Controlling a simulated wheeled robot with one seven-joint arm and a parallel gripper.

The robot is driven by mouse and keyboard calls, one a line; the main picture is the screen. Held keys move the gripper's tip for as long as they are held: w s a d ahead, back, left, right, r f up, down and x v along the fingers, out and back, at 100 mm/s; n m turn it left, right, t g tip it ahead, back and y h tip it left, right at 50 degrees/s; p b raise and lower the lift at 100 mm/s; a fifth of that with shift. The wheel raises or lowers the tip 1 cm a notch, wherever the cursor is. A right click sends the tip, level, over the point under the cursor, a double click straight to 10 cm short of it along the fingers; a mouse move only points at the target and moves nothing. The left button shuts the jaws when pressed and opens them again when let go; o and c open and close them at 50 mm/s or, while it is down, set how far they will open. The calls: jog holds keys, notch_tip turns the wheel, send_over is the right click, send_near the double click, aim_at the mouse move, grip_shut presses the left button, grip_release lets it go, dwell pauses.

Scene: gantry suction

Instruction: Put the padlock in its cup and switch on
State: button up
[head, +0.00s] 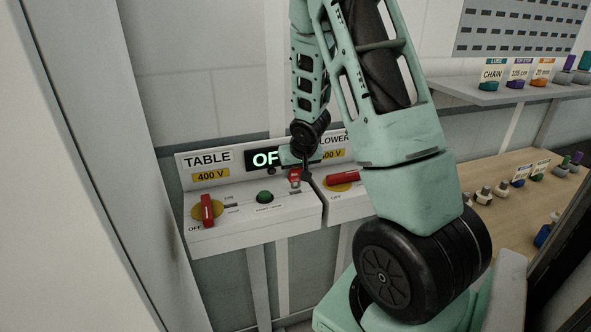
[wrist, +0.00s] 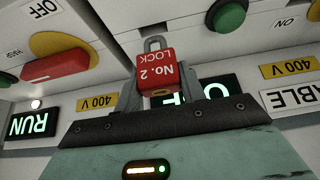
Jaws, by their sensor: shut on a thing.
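A red padlock (wrist: 155,72) marked "No. 2 LOCK" is in my gripper (wrist: 157,90), its grey shackle pointing away from the gripper. In the head view the padlock (head: 295,175) is at the right end of the TABLE box (head: 250,222). I cannot make out a cup or whether the padlock touches the box.
A green button (head: 265,196) is on the TABLE box. The BLOWER box to the right has a red switch handle (head: 342,178) lying sideways; its display reads RUN (wrist: 33,123). A wooden bench (head: 500,225) and a shelf (head: 500,95) with labelled small items are at the right.

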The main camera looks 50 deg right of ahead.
jog(key=shift+f, duration=0.1)
jog(key=shift+f+b, duration=1.85)
jog(key=shift+f, duration=0.25)
jog(key=o, duration=1.1)
jog(key=shift+r, duration=0.1)
jog(key=shift+o, duration=0.2)
jog(key=p+v, duration=0.6)
jog(key=v, duration=1.1)
jog(key=shift+s+r+p, duration=0.15)
jog(key=shift+p, duration=0.2)
